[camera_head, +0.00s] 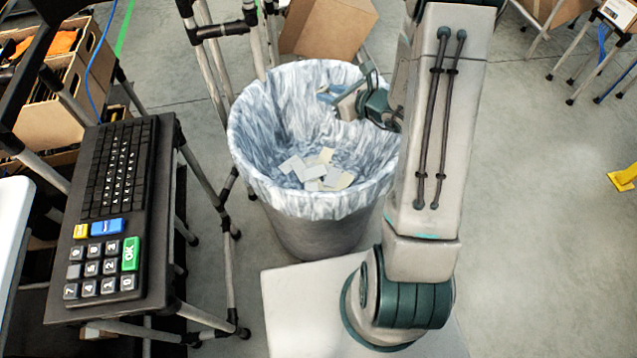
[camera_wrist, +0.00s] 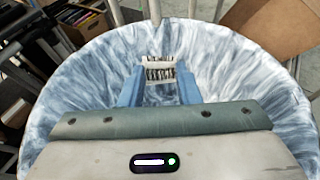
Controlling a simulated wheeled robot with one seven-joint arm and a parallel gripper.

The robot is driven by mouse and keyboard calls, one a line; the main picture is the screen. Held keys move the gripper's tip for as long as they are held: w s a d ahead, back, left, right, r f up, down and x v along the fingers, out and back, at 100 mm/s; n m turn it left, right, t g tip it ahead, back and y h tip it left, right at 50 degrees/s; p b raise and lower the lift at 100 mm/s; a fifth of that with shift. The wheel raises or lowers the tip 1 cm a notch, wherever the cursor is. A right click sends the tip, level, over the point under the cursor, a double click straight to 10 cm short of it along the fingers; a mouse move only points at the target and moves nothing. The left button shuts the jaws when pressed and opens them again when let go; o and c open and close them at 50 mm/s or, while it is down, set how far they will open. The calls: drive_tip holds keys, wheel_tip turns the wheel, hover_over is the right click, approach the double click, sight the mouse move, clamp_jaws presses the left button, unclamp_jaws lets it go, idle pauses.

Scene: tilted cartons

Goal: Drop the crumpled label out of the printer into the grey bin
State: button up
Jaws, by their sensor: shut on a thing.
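The crumpled label (camera_wrist: 160,72) is white with dark printed stripes and sits between the blue fingertips of my gripper (camera_wrist: 160,88). My gripper is shut on it. In the head view my gripper (camera_head: 329,95) is over the grey bin, inside the outline of its rim; the label is too small to make out there. The grey bin (camera_head: 312,232) stands on the floor with a bluish-white marbled liner folded over its rim. Its liner also fills most of the wrist view (camera_wrist: 75,98). The printer is not clearly seen in either view.
Several pale paper scraps (camera_head: 318,172) lie at the bottom of the bin. A stand with a black keyboard and keypad (camera_head: 115,195) is at the left. Metal poles and a cardboard carton (camera_head: 328,28) stand behind the bin. Open floor lies to the right.

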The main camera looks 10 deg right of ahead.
drive_tip(key=f+b, duration=0.1)
drive_tip(key=b, duration=0.1)
drive_tip(key=d+f+b, duration=0.1)
drive_tip(key=b, duration=0.1)
drive_tip(key=shift+s+f+n+g+y+b, duration=0.1)
drive_tip(key=shift+f+n+g+y+b, duration=0.05)
drive_tip(key=shift+n+g+y+b, duration=0.2)
drive_tip(key=shift+g, duration=0.25)
wheel_tip(320, 180, down, 6)
drive_tip(key=b, duration=0.4)
drive_tip(key=o, duration=1)
